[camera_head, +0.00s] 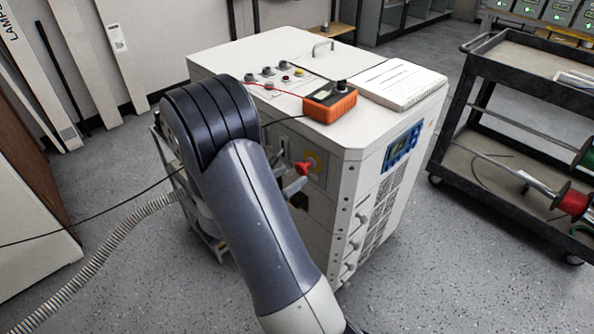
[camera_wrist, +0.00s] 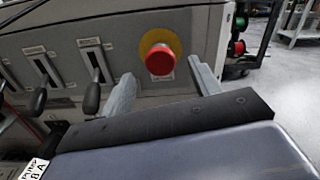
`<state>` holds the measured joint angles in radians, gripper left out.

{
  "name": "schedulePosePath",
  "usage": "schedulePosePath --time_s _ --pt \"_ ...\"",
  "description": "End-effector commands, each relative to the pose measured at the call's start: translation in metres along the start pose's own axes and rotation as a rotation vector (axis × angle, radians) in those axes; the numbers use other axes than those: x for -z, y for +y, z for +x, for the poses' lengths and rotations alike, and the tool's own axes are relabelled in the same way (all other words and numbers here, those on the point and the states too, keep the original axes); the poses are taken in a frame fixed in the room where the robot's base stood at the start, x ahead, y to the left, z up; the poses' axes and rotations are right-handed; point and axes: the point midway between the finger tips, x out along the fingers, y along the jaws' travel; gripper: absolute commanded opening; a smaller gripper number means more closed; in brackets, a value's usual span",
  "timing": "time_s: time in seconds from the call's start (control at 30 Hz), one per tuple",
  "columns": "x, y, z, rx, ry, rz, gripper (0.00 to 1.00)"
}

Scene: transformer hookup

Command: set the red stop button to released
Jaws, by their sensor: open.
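The red stop button (camera_head: 304,168) sits on a yellow round plate on the front of the white cabinet (camera_head: 240,62). In the wrist view the red stop button (camera_wrist: 160,60) stands out from its yellow ring, between my two fingers in the picture. My gripper (camera_wrist: 162,78) is open and empty, with the fingers apart on either side of the button's image. I cannot tell how far the fingertips are from the panel. In the head view my arm hides much of the cabinet front, and my gripper (camera_head: 298,180) shows only partly beside the button.
A dark cart (camera_head: 520,95) stands at the right. Cables run at the left.

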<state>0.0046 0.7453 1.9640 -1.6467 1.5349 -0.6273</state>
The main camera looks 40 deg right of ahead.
Motion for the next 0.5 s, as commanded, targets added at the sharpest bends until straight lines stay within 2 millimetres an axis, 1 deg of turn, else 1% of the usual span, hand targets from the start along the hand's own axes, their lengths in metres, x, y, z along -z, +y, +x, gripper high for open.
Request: schedulePosePath --time_s 0.03,0.2,0.3,0.4,0.5 --pt "-0.001 0.001 -0.011 -0.006 -0.002 -0.002 0.59" --pt "-0.001 0.000 -0.039 -0.004 -0.002 -0.002 0.59" --pt "-0.001 0.001 -0.052 -0.004 -0.001 -0.001 0.59" --pt "-0.001 0.000 -0.060 -0.002 -0.001 -0.001 0.59" --pt "0.000 0.000 -0.065 -0.001 -0.001 0.000 0.59"
